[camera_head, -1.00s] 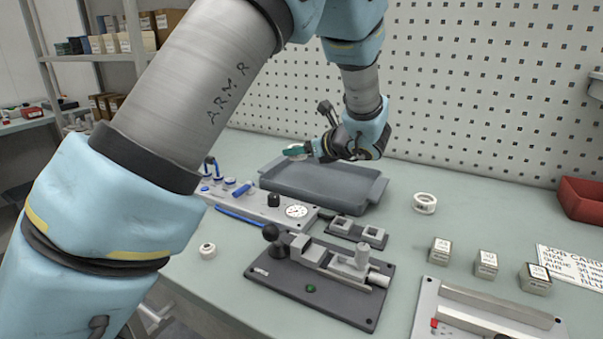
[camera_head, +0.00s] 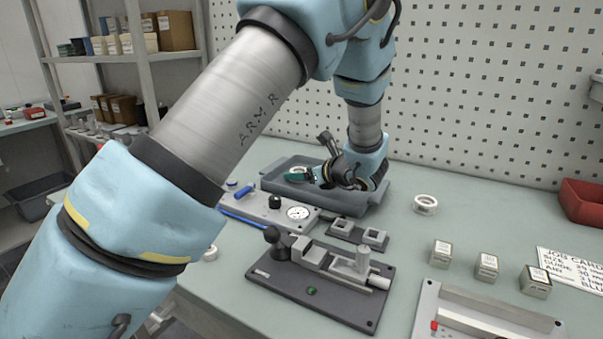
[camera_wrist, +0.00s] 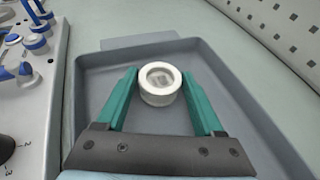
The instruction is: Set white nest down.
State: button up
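The white nest (camera_wrist: 160,84), a short white ring with a round opening, sits between the green fingertips of my gripper (camera_wrist: 160,78) in the wrist view. Both fingers appear to touch its sides, so my gripper looks shut on it. In the head view the nest (camera_head: 299,172) is upright over the left part of the grey tray (camera_head: 375,210), within its walls. My gripper (camera_head: 308,174) reaches in from the right, low over the tray. I cannot tell whether the nest touches the tray floor.
A gauge panel (camera_head: 262,206) stands in front of the tray, and a dark fixture plate (camera_head: 330,297) nearer. Another white ring (camera_head: 425,204) lies on the bench to the right, with labelled blocks (camera_head: 486,266) and a red bin (camera_head: 583,201). The pegboard wall (camera_head: 480,90) rises behind.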

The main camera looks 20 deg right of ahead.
jog(key=o, duration=0.3)
jog(key=shift+s+r, duration=0.1)
jog(key=shift+r, duration=0.15)
jog(key=b+v, duration=0.1)
jog(key=v, duration=1)
jog(key=shift+s+d+r, duration=0.1)
jog(key=shift+s, duration=0.25)
